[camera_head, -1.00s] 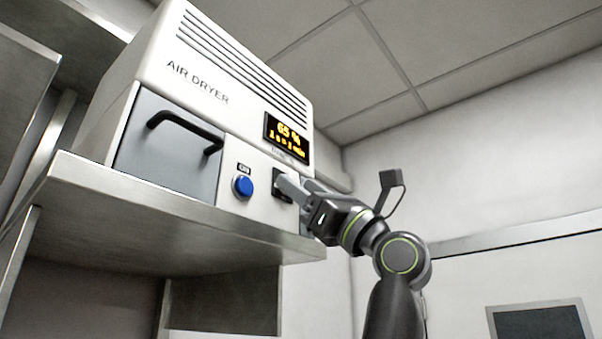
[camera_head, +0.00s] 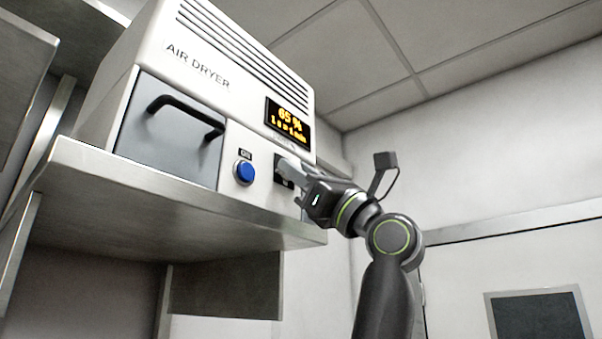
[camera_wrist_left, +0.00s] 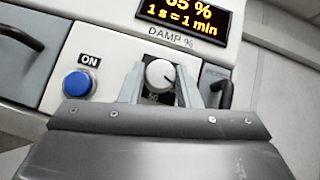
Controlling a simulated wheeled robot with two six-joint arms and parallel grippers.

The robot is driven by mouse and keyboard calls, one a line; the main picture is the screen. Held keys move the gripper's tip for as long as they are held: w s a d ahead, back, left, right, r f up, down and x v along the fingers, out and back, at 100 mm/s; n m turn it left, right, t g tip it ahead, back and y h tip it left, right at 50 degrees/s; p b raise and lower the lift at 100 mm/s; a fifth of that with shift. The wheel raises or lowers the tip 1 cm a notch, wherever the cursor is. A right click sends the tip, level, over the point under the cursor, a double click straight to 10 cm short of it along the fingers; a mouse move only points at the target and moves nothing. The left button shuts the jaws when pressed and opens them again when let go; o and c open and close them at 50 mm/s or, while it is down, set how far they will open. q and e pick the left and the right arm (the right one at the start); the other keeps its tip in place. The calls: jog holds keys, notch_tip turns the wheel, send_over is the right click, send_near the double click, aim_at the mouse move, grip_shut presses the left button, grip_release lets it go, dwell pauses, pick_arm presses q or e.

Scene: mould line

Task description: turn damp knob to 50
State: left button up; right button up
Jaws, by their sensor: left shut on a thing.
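The white round damp knob (camera_wrist_left: 160,74) has a dark pointer line aimed to its lower right in the left wrist view. It sits under the DAMP % label on a dark plate of the air dryer (camera_head: 198,78). The display (camera_head: 288,121) reads 65 % above "1 s = 1 min". My left gripper (camera_head: 285,168) is at the knob, its fingers on either side of it and shut on it. My right gripper is in neither view.
A blue ON button (camera_head: 245,172) is left of the knob; it also shows in the left wrist view (camera_wrist_left: 77,84). A grey drawer with a black handle (camera_head: 183,115) is further left. The dryer stands on a metal shelf (camera_head: 150,205).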

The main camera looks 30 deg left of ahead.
pick_arm(q)
jog(key=m+t+h+b, duration=0.3)
jog(key=m+t, duration=0.3)
jog(key=m, duration=0.2)
jog(key=s+m+t+h+b, duration=0.1)
jog(key=m+t+h+b, duration=0.2)
jog(key=m+t, duration=0.3)
jog(key=m+t+h+b, duration=0.3)
jog(key=m+t, duration=0.3)
jog(key=m, duration=0.5)
jog(key=shift+s+r+m+h, duration=0.15)
jog(key=shift+r+m+h, duration=0.25)
jog(key=shift+h, duration=0.3)
jog(key=o, duration=1)
jog(key=shift+a+f, duration=0.1)
jog(key=shift+a, duration=0.05)
